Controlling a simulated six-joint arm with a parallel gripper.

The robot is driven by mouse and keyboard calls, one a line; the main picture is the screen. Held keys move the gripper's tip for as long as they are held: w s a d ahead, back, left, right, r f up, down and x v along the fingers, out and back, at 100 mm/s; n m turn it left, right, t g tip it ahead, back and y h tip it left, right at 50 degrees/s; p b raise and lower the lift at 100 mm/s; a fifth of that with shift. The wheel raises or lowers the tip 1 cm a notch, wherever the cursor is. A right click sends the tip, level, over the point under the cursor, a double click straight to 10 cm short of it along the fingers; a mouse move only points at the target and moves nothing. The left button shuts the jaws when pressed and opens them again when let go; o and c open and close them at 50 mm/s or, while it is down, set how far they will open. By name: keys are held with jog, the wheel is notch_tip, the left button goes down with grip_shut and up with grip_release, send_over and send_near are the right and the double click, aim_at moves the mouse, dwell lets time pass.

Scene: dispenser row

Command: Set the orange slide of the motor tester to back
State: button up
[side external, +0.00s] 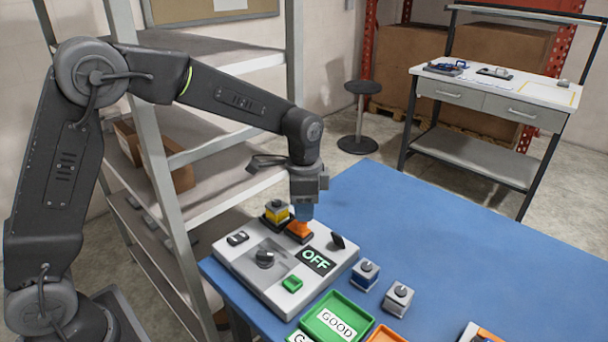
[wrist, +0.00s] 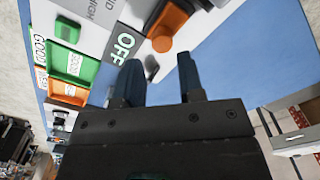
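The motor tester (side external: 235,262) is a pale grey box at the near left corner of the blue table. Its orange slide (side external: 299,229) is at its far edge, on a dark base; the slide also shows in the wrist view (wrist: 171,28). The slide's exact position along its track is hard to tell. The display (side external: 316,261) reads OFF. My gripper (side external: 304,212) points down just above the slide and partly hides it. In the wrist view my gripper (wrist: 158,60) has its fingers apart with nothing held. The slide appears beyond the fingertips, not clearly between them.
A yellow block (side external: 277,212) sits close left of the slide. The tester also carries a black lever (side external: 338,241), a knob (side external: 264,257), a green button (side external: 292,284) and a rocker switch (side external: 237,238). Small grey blocks (side external: 365,275) and a green GOOD tray (side external: 318,328) stand nearby.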

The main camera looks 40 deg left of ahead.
notch_tip(320, 180, up, 10)
dwell(0.3)
jog(key=shift+f, duration=0.1)
jog(key=s+a+r+n+t, duration=0.1)
jog(key=s+r+n, duration=0.15)
jog(key=s, duration=0.35)
jog(key=s+a+r+n+t, duration=0.2)
jog(key=s+r, duration=0.1)
jog(key=s, duration=0.3)
jog(key=s+f+n+t, duration=0.1)
jog(key=s+f+n, duration=0.1)
jog(key=s, duration=0.4)
jog(key=s+a+f+n+t, duration=0.1)
jog(key=s+f+n, duration=0.1)
jog(key=s, duration=0.4)
jog(key=shift+a+t, duration=0.25)
jog(key=shift+t, duration=0.05)
